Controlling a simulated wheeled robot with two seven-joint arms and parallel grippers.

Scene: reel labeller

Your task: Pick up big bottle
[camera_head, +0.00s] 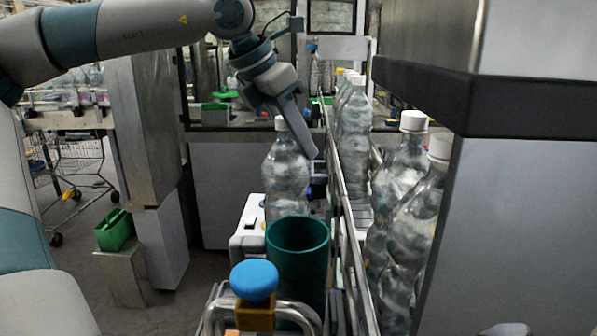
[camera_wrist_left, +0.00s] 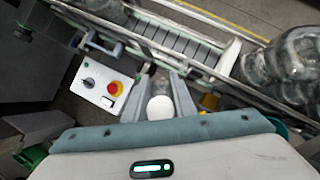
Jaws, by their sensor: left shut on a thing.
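The big clear bottle (camera_head: 285,172) with a white cap stands upright in the middle of the head view, behind the green cylinder. My left gripper (camera_head: 305,145) comes down from above and is shut on the bottle near its neck and shoulder. One finger shows in front of the bottle; the other is mostly hidden. In the left wrist view the bottle's white cap (camera_wrist_left: 160,107) sits between the two fingers (camera_wrist_left: 160,92). My right gripper is in neither view.
Several more bottles (camera_head: 356,125) stand along the conveyor rail (camera_head: 345,190), with others at the right (camera_head: 405,190). A dark green open cylinder (camera_head: 297,265) and a blue knob (camera_head: 254,280) are in front. A control box with a red button (camera_wrist_left: 113,89) lies left of the fingers.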

